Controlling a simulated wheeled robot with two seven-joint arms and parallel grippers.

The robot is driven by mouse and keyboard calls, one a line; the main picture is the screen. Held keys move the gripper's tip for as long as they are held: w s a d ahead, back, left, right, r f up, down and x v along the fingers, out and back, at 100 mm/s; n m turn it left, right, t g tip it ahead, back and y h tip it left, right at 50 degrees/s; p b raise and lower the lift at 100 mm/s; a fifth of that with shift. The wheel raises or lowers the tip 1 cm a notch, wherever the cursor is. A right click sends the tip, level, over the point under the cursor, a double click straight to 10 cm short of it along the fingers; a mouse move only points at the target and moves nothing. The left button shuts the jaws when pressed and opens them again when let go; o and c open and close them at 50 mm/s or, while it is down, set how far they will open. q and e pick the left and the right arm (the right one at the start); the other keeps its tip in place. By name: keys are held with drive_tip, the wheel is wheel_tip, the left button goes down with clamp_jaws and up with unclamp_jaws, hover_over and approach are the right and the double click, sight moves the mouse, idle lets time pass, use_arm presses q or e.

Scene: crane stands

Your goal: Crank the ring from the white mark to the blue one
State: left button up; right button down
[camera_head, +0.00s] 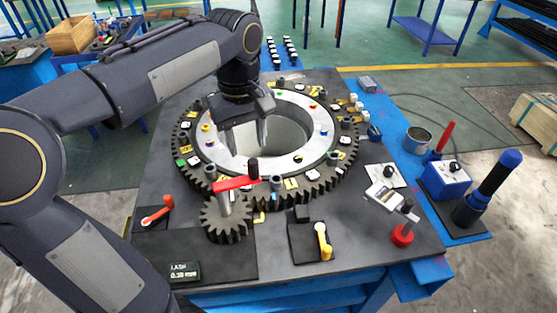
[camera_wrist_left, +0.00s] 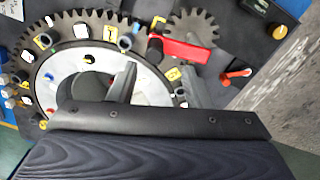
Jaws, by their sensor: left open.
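The large dark toothed ring (camera_head: 345,166) lies flat on the dark bench plate, around a pale inner ring with small coloured dots. A blue dot (camera_head: 323,133) is at its right and a yellow dot (camera_head: 205,128) at its left. A small pinion gear (camera_head: 227,229) meshes at the ring's front. Its red crank arm (camera_head: 236,183) has an upright black knob (camera_head: 253,169); the red arm also shows in the wrist view (camera_wrist_left: 180,50). My left gripper (camera_head: 246,147) is open and empty above the ring, behind the crank, apart from the knob. I cannot single out the white mark.
A red lever (camera_head: 157,212) is left of the pinion and a yellow lever (camera_head: 323,240) right of it. A red-based knob (camera_head: 402,235), a metal cup (camera_head: 417,140), and a blue-topped black cylinder (camera_head: 490,188) stand at the right. Yellow and white tags crowd the ring.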

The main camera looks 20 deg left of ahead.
sight(252, 161)
use_arm(q)
drive_tip(key=shift+w+d, duration=0.25)
drive_tip(key=shift+w, duration=0.25)
drive_tip(key=shift+f+n, duration=0.3)
wheel_tip(252, 161, down, 7)
drive_tip(key=shift+a, duration=0.1)
drive_tip(key=shift+c, duration=0.5)
clamp_jaws()
